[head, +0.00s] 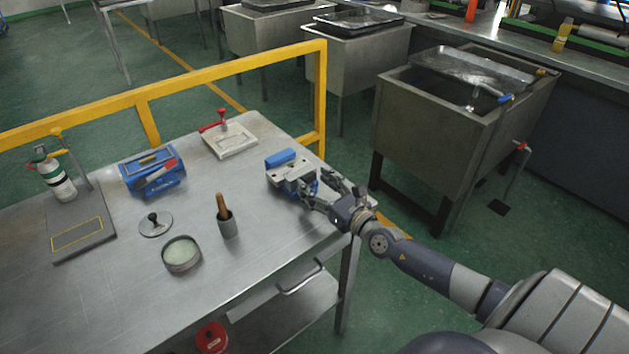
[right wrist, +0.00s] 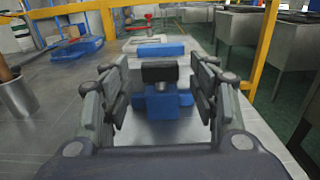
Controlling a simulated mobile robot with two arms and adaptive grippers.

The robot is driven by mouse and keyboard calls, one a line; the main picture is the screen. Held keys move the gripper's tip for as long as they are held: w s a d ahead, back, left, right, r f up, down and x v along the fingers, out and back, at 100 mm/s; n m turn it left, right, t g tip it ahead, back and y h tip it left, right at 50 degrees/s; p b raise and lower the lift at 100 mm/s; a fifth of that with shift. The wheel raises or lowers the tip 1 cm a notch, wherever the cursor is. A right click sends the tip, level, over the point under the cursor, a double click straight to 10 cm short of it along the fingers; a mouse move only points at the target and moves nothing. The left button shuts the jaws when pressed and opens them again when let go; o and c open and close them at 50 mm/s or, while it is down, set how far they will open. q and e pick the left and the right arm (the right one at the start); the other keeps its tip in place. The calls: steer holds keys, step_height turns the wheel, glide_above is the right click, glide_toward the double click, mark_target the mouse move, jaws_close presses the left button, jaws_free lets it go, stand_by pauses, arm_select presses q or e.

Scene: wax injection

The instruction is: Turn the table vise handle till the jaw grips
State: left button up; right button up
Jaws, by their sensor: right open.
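The table vise (head: 289,162), with blue parts and grey metal jaws, sits at the right edge of the steel table. In the right wrist view its blue body (right wrist: 162,104) is straight ahead, with a dark block at its near end (right wrist: 159,72) that looks like the handle. My right gripper (head: 318,188) is at the near right side of the vise. Its fingers are spread on either side of the dark block in the right wrist view (right wrist: 158,82), with gaps showing, and hold nothing. Whether the jaw grips anything cannot be seen. My left gripper is not in view.
On the table (head: 110,305) are a white plate with a red clamp (head: 231,140), a blue device (head: 152,172), a cup with a wooden handle (head: 227,223) and a round dish (head: 181,254). A yellow rail (head: 230,67) runs behind. A steel tank (head: 440,130) stands at right.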

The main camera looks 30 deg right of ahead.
steer(key=shift+w, duration=0.5)
